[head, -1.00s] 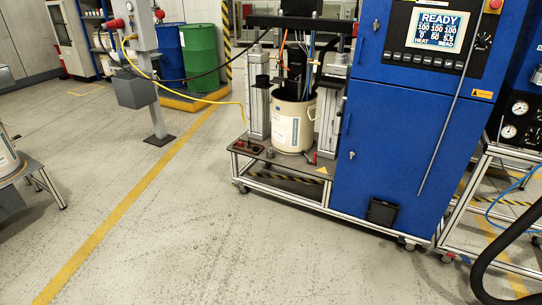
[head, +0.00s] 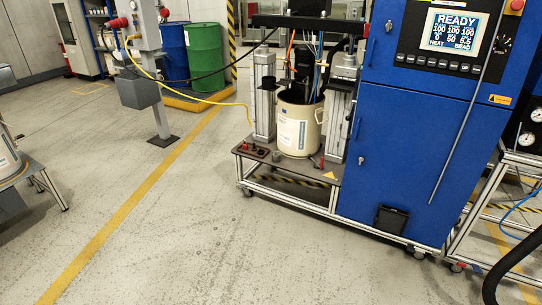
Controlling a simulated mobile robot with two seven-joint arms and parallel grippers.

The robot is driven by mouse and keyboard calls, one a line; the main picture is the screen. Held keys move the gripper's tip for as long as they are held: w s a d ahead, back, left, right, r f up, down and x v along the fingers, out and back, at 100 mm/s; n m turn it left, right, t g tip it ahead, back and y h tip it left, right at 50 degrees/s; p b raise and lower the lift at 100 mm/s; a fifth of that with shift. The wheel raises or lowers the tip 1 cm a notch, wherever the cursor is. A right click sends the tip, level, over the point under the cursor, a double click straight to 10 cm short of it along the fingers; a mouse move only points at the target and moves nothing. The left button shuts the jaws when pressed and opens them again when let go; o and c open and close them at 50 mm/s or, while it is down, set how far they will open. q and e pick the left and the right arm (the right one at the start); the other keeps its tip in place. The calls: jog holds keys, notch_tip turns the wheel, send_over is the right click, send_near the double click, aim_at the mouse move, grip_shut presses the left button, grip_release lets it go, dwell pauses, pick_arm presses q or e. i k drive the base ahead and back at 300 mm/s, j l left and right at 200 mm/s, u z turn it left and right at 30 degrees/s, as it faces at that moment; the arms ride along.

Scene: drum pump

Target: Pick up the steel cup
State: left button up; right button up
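I cannot make out a steel cup in the head view. The drum pump stand (head: 283,186) is a low wheeled frame at the centre right. It carries a cream drum (head: 296,133) between two upright metal columns, with hoses and cables coming down into the drum from above. Small red and dark parts lie on the stand's front left corner, too small to tell apart. Neither of my grippers shows in this view.
A blue control cabinet (head: 410,160) adjoins the stand on the right. A small table (head: 34,171) with a container is cut off at the left edge. A grey post (head: 160,115) with hanging cables stands behind. The floor in front is clear; a black hose curves at lower right.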

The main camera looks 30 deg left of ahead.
aim_at(276, 157)
jog(key=i+j+u, duration=0.15)
jog(key=i+j, duration=0.35)
jog(key=i+j+u, duration=0.2)
jog(key=i+j, duration=0.2)
jog(key=i, duration=0.2)
jog(key=i+j+u, duration=0.15)
jog(key=i+j, duration=0.15)
jog(key=i, duration=0.25)
jog(key=i+j+u, duration=0.15)
jog(key=i, duration=0.45)
jog(key=i+j+u, duration=0.2)
jog(key=i, duration=0.45)
jog(key=i+j+u, duration=0.15)
jog(key=i, duration=0.45)
